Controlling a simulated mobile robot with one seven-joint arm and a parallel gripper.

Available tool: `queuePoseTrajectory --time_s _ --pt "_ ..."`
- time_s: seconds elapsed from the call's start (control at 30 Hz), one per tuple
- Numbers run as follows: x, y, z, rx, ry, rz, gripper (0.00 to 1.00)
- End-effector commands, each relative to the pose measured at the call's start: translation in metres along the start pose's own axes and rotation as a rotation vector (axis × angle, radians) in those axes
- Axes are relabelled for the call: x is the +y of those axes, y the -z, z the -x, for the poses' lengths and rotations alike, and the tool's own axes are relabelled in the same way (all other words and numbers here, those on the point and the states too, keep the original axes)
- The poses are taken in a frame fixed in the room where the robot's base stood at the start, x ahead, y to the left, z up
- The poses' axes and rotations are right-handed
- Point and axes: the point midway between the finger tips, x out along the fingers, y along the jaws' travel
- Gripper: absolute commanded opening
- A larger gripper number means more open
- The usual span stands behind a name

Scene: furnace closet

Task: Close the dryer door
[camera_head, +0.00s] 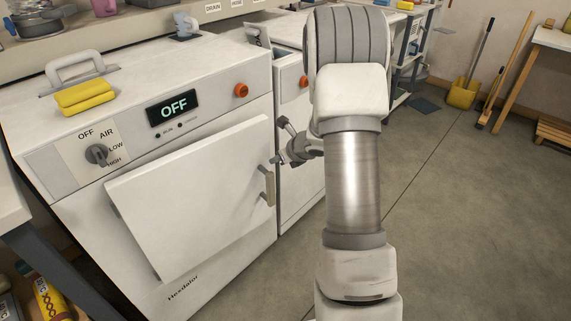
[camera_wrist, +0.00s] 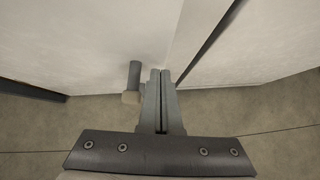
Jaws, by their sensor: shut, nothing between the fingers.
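The dryer (camera_head: 218,98) is the white machine on the left, with a display reading OFF. Its white door (camera_head: 190,200) covers most of the front and sits close to the body. Its top edge is not quite in line with the panel above, and I cannot tell how wide any gap is. The door's handle (camera_head: 269,188) is at its right edge. My gripper (camera_head: 277,160) is shut and empty, just above and beside the handle. In the wrist view the shut fingers (camera_wrist: 161,73) point at the door's edge, right of the handle (camera_wrist: 134,78). Contact with the door is unclear.
A yellow folded cloth (camera_head: 85,97) lies on the dryer top. A second white appliance (camera_head: 302,150) stands close on the dryer's right. The floor (camera_head: 450,210) to the right is open. A yellow dustpan (camera_head: 463,94) and brooms stand at the far wall.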

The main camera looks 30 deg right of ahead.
Motion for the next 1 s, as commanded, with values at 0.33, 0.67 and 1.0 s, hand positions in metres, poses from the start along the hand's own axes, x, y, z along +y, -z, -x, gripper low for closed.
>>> queuePoseTrajectory --time_s 0.33,0.67,1.0 --pt "0.0 -0.008 -0.008 0.0 0.0 -0.001 0.0" --pt "-0.001 -0.019 -0.014 -0.001 -0.019 0.018 0.0" --pt "-0.002 -0.041 -0.041 0.001 -0.058 0.056 0.0"
